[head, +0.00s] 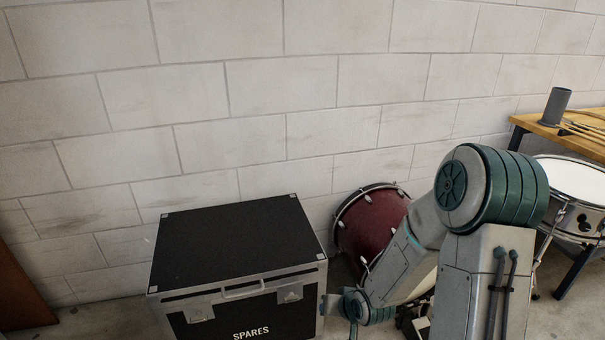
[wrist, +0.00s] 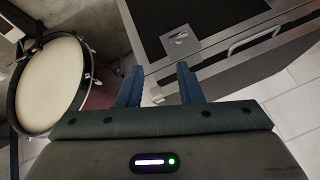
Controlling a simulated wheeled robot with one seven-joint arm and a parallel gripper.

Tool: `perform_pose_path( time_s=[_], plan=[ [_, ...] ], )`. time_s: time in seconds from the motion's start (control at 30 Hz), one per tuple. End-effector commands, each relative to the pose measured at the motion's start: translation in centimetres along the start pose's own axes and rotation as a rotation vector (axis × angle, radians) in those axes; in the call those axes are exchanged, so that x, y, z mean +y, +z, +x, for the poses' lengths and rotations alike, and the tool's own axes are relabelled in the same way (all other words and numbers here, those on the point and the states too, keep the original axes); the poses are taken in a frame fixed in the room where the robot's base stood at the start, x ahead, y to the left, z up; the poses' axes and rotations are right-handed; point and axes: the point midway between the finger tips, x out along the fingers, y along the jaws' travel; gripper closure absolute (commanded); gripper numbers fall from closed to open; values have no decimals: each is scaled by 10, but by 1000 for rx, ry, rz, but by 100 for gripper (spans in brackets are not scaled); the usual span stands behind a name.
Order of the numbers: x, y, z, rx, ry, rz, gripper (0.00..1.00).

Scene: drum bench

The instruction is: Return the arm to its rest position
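My gripper (wrist: 160,87) shows in the wrist view with its two blue fingers apart and nothing between them. It is open and sits close to the edge of the black case marked SPARES (head: 235,245). The case also shows in the wrist view (wrist: 200,18), beyond the fingertips. I cannot tell whether the fingers touch it. In the head view my arm is folded at the elbow and reaches down beside the right side of the case. The gripper's fingers are mostly hidden there.
A dark red bass drum (head: 370,228) stands behind my arm against the block wall (head: 250,90). A snare drum on a stand (head: 577,195) is at the right. A wooden bench (head: 585,135) bears a grey cup (head: 555,105) and drumsticks. The air above the case is clear.

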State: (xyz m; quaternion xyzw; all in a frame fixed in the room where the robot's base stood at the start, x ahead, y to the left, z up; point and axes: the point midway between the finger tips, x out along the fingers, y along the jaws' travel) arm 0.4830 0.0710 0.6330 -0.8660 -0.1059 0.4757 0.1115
Motion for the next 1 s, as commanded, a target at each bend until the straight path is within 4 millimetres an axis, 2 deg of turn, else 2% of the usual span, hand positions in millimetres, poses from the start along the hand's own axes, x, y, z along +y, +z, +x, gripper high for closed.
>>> perform_pose_path(
  time_s=[0.03,0.2,0.37,0.5,0.63,0.8,0.9,1.0],
  plan=[
    [-2,-16,-28,-11,42,-29,67],
    [3,-40,-95,-70,169,-84,67],
    [0,-59,-164,-119,264,-103,67],
    [-8,-70,-227,-159,324,-100,67],
    [-20,-74,-285,-195,354,-86,67],
    [-38,-70,-358,-244,357,-59,67],
    [-49,-64,-391,-271,344,-45,67],
    [-56,-57,-413,-291,328,-36,67]
  ],
)
